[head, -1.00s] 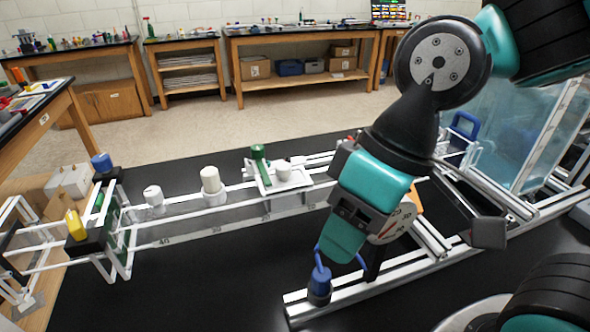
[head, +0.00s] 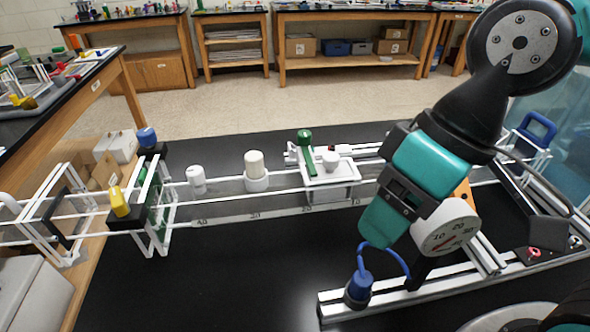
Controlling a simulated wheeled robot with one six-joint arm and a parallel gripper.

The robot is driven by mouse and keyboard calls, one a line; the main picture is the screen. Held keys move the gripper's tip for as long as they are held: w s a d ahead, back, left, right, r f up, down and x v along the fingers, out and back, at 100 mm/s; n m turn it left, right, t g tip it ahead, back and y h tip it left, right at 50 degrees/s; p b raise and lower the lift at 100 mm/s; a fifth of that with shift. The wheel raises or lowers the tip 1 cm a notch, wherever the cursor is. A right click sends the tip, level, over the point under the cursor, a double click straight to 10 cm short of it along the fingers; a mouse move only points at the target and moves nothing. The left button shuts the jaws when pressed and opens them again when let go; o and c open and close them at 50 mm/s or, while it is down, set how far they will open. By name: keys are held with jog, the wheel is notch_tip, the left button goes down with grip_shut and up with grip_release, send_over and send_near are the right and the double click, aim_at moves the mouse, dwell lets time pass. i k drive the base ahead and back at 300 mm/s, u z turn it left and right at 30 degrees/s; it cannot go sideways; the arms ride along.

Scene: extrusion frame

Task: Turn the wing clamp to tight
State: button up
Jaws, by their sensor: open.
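My gripper (head: 382,262) has thin blue fingers spread apart, just above the near white rail (head: 400,299). A blue knob-like piece (head: 358,286) with a dark base stands at the rail's left end, under the left finger; I cannot tell whether they touch. No wing shape shows clearly on it, so I cannot be sure it is the wing clamp. A green handle (head: 305,138) on a white carriage (head: 322,178) stands on the far rails. A round white dial (head: 447,228) with a red pointer is just right of the gripper, partly behind my arm.
White (head: 196,181) and cream (head: 254,166) posts stand along the long scaled rail. A white frame at left bears yellow (head: 119,202) and blue (head: 147,137) pieces. The black tabletop (head: 230,270) is clear left of the gripper.

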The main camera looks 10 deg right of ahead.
aim_at(119, 204)
jog(key=u, duration=0.45)
jog(key=k, duration=1.2)
jog(key=u, duration=1.05)
jog(key=i, duration=1.25)
jog(key=z, duration=0.9)
